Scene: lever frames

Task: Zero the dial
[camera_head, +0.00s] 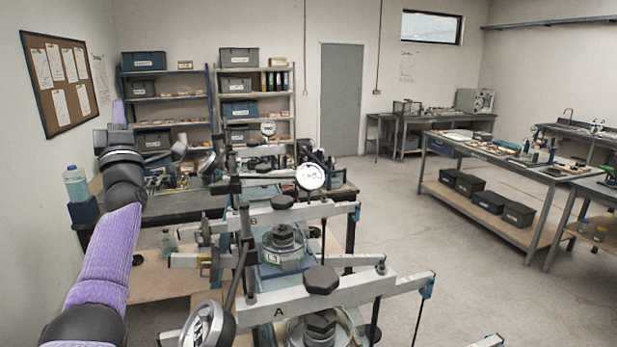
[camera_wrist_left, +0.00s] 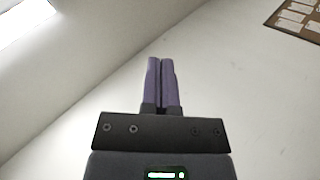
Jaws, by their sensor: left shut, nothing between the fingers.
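Several round dials show in the head view. A white-faced dial (camera_head: 310,177) stands upright near the middle, behind frame B (camera_head: 285,215). A larger dial (camera_head: 208,325) is tilted at the bottom left of frame A (camera_head: 320,290), partly cut by the picture's edge. Smaller dials sit farther back (camera_head: 268,128) and to the left (camera_head: 207,163). Their readings are too small to tell. My left gripper (camera_head: 118,104) is raised at the left, well away from the dials. Its purple fingers (camera_wrist_left: 160,82) are shut and empty in the left wrist view, pointing at bare wall. My right gripper is out of view.
Black knobs (camera_head: 321,279) and long lever bars crowd the bench in front. A clear bottle (camera_head: 76,184) stands at the left near my arm. A noticeboard (camera_head: 62,82) hangs on the left wall. Open floor (camera_head: 440,240) lies to the right, before a long table (camera_head: 500,153).

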